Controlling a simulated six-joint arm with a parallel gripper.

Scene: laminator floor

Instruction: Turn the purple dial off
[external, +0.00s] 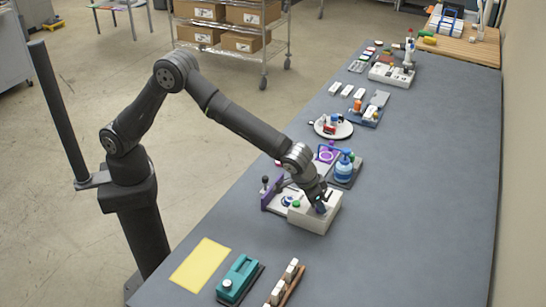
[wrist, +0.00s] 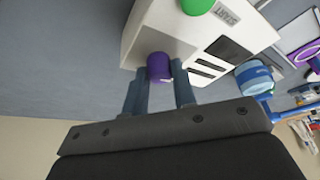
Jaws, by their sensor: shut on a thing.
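The purple dial (wrist: 159,66) sits on the front of a white laminator box (wrist: 150,30). My gripper (wrist: 160,84) has its two fingers on either side of the dial and is shut on it. In the external view my gripper (external: 319,207) reaches down to the white box (external: 312,222) and hides most of the dial. A green button (wrist: 196,6) is on the same box, with dark slots beside it. I cannot tell the dial's setting.
A blue round device (external: 345,166) stands behind the box. A purple-sided fixture (external: 272,193) is close on its left. A yellow sheet (external: 201,263) and a teal device (external: 239,279) lie nearer the front. The table's right side is clear.

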